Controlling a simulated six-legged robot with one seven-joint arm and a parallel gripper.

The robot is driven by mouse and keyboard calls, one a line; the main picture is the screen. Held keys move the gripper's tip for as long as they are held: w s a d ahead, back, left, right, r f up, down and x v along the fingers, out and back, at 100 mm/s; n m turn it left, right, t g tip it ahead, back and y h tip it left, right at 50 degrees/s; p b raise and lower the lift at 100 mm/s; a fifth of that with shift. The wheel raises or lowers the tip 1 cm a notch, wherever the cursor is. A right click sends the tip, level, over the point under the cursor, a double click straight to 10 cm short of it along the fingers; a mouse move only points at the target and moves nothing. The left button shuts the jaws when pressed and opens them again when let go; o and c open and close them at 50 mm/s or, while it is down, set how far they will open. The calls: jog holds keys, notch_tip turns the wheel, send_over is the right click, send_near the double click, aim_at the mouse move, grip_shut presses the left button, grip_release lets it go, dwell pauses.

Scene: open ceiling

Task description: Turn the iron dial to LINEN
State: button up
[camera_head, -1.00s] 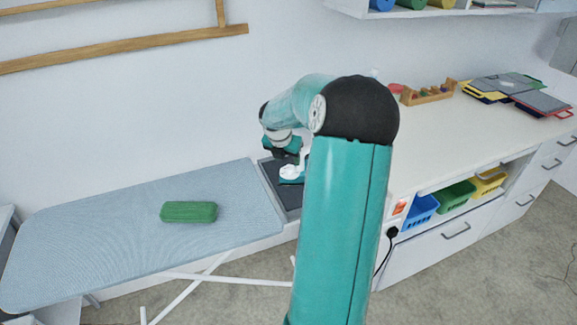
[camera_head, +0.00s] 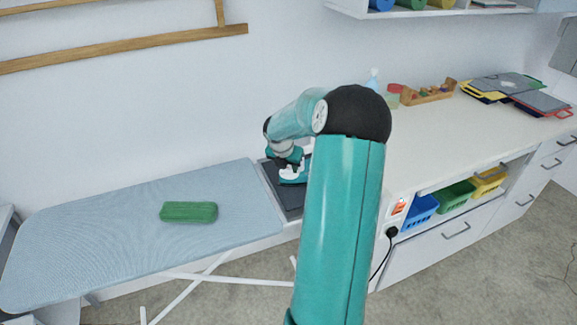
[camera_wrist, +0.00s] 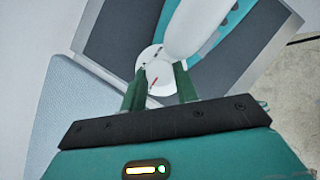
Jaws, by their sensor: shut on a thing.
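The iron (camera_head: 292,176), teal with white parts, rests on a dark grey plate (camera_head: 291,197) at the right end of the ironing board. In the wrist view its white handle (camera_wrist: 205,20) runs up from a round white dial (camera_wrist: 156,65) with a red mark. The lettering is too small to read, so I cannot tell the setting. The green fingers of my gripper (camera_wrist: 160,80) are shut on the dial, one on each side. In the head view my wrist is above the iron, and my fingers are hard to make out.
The blue ironing board (camera_head: 100,230) holds a green case (camera_head: 189,212). A white counter (camera_head: 450,130) on the right carries a wooden rack (camera_head: 428,95) and stacked folders (camera_head: 515,92). A socket (camera_head: 397,207) with a plug and cord is on the counter's end. A wall stands behind.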

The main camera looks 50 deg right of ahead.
jog(key=shift+m, duration=0.3)
jog(key=m+g, duration=0.1)
jog(key=m, duration=0.2)
jog(key=shift+w+m+g, duration=0.25)
jog(key=shift+m+g, duration=0.05)
jog(key=shift+g, duration=0.1)
jog(key=m, duration=0.2)
jog(key=m+g, duration=0.1)
jog(key=m, duration=0.1)
jog(key=shift+w+g, duration=0.15)
jog(key=shift+g, duration=0.15)
jog(key=m, duration=0.2)
jog(key=m+g+y, duration=0.1)
jog(key=m, duration=0.2)
jog(key=shift+w+d+y, duration=0.1)
jog(key=shift+d+y, duration=0.05)
jog(key=shift+y, duration=0.15)
jog(key=shift+d+m+g+y, duration=0.1)
jog(key=shift+m+g+y, duration=0.45)
jog(key=shift+m, duration=1.25)
jog(key=o, duration=1)
